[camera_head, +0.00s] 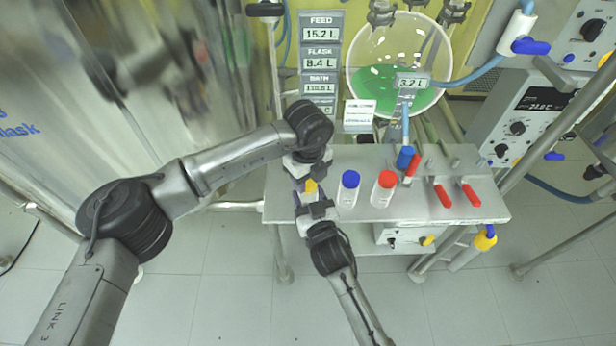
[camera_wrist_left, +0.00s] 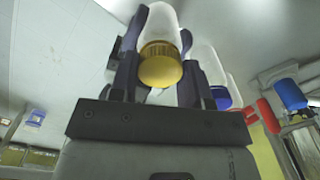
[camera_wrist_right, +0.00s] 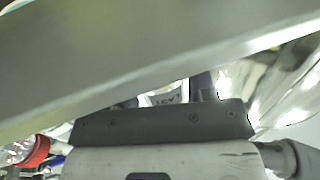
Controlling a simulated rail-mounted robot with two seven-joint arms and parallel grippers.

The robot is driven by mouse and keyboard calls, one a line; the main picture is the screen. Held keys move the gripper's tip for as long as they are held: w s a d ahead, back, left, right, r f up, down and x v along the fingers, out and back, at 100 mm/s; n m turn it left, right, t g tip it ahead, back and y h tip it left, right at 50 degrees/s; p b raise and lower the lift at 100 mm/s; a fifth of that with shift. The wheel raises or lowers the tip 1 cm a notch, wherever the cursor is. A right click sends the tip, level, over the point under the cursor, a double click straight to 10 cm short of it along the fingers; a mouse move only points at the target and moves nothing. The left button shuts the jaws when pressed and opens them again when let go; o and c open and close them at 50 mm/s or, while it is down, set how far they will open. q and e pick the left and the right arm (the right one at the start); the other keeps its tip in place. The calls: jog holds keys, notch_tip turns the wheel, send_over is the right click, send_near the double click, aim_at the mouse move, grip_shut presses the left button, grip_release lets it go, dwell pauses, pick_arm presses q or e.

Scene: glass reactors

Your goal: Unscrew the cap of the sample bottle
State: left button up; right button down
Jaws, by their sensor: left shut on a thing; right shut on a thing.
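The sample bottle has a yellow cap (camera_head: 311,186) and is mostly hidden between my two grippers, near the left end of the steel shelf. In the left wrist view the yellow cap (camera_wrist_left: 160,65) is toward the camera, on the white body (camera_wrist_left: 162,24), with dark fingers on both sides. My left gripper (camera_head: 308,178) is shut at the cap from above. My right gripper (camera_head: 313,205) comes from the front and is shut on the bottle body, part of which shows in the right wrist view (camera_wrist_right: 166,98). Whether the cap's thread is loose cannot be seen.
A blue-capped bottle (camera_head: 348,190) and a red-capped bottle (camera_head: 383,190) stand close to the right on the steel shelf (camera_head: 420,208). Red-handled valves (camera_head: 443,196) and a blue-topped fitting (camera_head: 405,158) are further right. The glass flask (camera_head: 398,60) with green liquid is behind.

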pick_arm(q)
jog(key=shift+r, duration=0.2)
dwell(0.5)
jog(key=shift+r, duration=0.9)
jog(key=shift+r, duration=0.15)
jog(key=shift+r, duration=1.85)
pick_arm(e)
jog(key=shift+c, duration=1.9)
grip_release()
